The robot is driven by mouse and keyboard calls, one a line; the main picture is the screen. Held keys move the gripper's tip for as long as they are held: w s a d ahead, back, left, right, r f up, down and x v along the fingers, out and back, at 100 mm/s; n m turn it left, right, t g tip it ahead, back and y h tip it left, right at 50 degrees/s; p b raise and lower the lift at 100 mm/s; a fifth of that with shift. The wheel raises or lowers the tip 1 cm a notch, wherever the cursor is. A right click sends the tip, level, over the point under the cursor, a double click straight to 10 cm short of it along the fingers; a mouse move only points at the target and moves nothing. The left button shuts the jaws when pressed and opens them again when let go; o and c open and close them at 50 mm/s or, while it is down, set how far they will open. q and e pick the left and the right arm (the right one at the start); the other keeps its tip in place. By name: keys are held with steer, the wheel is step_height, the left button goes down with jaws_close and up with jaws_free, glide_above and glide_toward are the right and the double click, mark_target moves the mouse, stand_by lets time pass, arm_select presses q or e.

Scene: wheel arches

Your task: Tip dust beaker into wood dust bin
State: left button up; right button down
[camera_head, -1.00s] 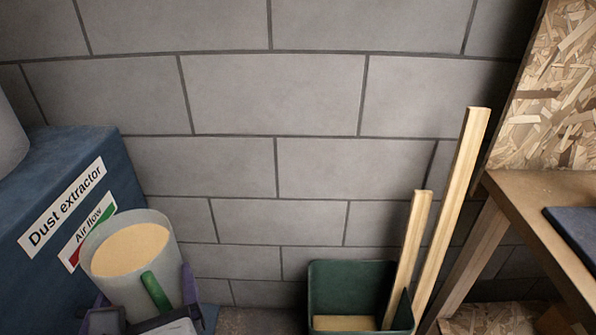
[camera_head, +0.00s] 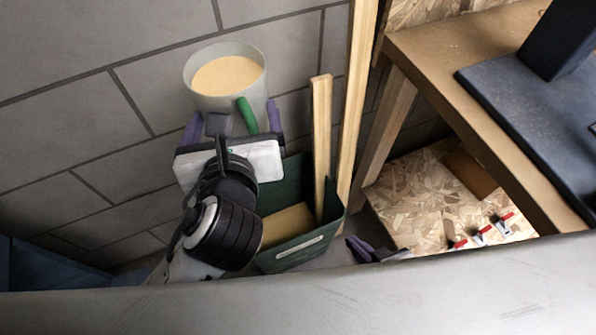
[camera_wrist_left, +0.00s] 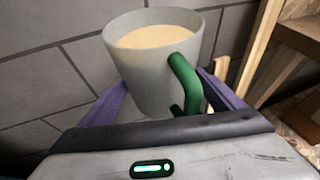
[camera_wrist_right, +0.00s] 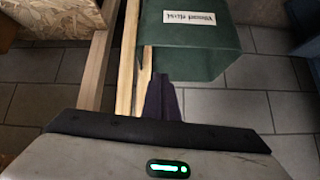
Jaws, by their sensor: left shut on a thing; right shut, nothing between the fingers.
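The dust beaker (camera_head: 232,102) is a pale grey cup with a green handle, full of light tan dust. It is upright, and it also shows in the left wrist view (camera_wrist_left: 150,80). My left gripper (camera_head: 231,122) is shut on it, with purple fingers on either side. The wood dust bin (camera_head: 300,254) is dark green and open-topped, with a white label, below and right of the beaker in the head view. Tan material lies inside. The bin also shows in the right wrist view (camera_wrist_right: 195,55). My right gripper (camera_wrist_right: 162,98) is shut and empty, near the bin.
Two wooden battens (camera_head: 321,140) stand upright at the bin. A wooden workbench (camera_head: 430,60) with a dark blue item is at the right. A grey block wall stands behind.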

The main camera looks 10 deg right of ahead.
step_height(320, 180, down, 8)
steer(key=f+b, duration=0.1)
steer(key=b, duration=1)
arm_select(q)
steer(key=d+f+n+g+h+b, duration=0.2)
steer(key=d+f+n+h+b, duration=0.1)
steer(key=f, duration=0.7)
steer(key=d+f+n+g+h+b, duration=0.1)
steer(key=d+f+n+h+b, duration=0.2)
steer(key=f, duration=0.7)
steer(key=d+f+n+g+h+b, duration=0.2)
steer(key=d+f+n+h+b, duration=0.2)
steer(key=f+b, duration=0.5)
steer(key=shift+s+f+n+g+h, duration=0.35)
steer(key=shift+n+h, duration=0.65)
steer(key=shift+h, duration=0.8)
arm_select(e)
steer(key=w+a+f+n+y, duration=0.1)
steer(key=w+a+y, duration=0.2)
steer(key=a, duration=0.4)
steer(key=shift+a+f+y, duration=0.15)
steer(key=shift+a+y, duration=0.1)
steer(key=shift+y, duration=0.05)
